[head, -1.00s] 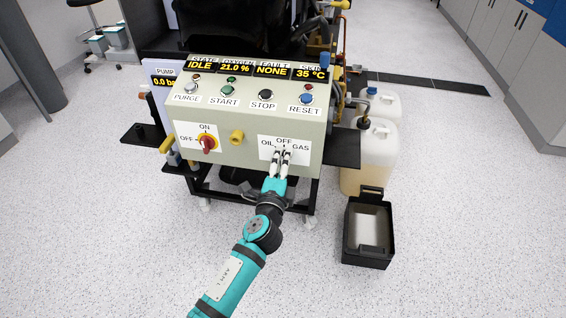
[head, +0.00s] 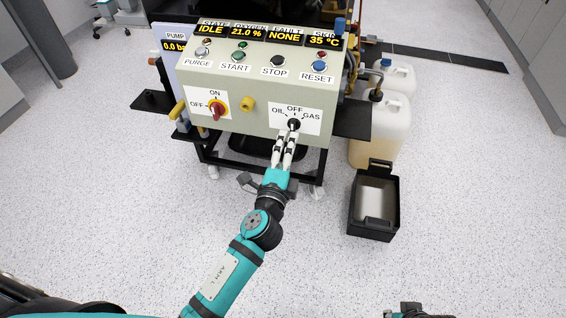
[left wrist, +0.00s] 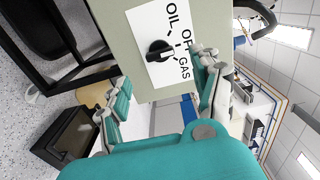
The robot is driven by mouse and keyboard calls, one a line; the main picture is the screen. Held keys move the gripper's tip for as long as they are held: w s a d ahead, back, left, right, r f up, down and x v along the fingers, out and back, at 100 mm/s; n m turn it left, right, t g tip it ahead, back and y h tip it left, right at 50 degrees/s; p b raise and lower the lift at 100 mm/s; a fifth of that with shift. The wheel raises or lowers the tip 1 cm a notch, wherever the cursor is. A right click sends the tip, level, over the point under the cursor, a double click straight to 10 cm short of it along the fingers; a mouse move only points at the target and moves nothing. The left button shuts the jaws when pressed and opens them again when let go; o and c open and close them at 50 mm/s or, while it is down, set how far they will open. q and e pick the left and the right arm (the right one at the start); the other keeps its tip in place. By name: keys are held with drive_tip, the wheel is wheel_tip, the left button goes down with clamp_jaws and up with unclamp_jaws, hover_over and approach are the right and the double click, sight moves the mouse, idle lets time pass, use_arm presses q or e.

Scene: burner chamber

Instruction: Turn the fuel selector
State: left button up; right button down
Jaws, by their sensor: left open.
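The fuel selector (head: 293,124) is a small black knob on a white plate marked OIL, OFF and GAS, at the lower right of the pale green control panel (head: 225,132). I cannot tell its exact setting. The left wrist view shows the knob (left wrist: 158,50) whole and uncovered. My left gripper (head: 286,138) is open and empty, its white fingertips just below the knob in the head view. In the left wrist view its fingers (left wrist: 162,72) are spread wide, apart from the knob. Part of my right gripper (head: 412,312) shows at the bottom edge; its fingers are unclear.
A red ON/OFF switch (head: 217,109) and a yellow knob (head: 247,104) sit left of the selector. Several push buttons line the panel above. A black open box (head: 373,205) and pale jugs (head: 378,130) stand on the floor to the right.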

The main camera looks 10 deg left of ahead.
use_arm(q)
drive_tip(key=s, duration=0.5)
drive_tip(key=shift+s, duration=0.1)
idle(0.3)
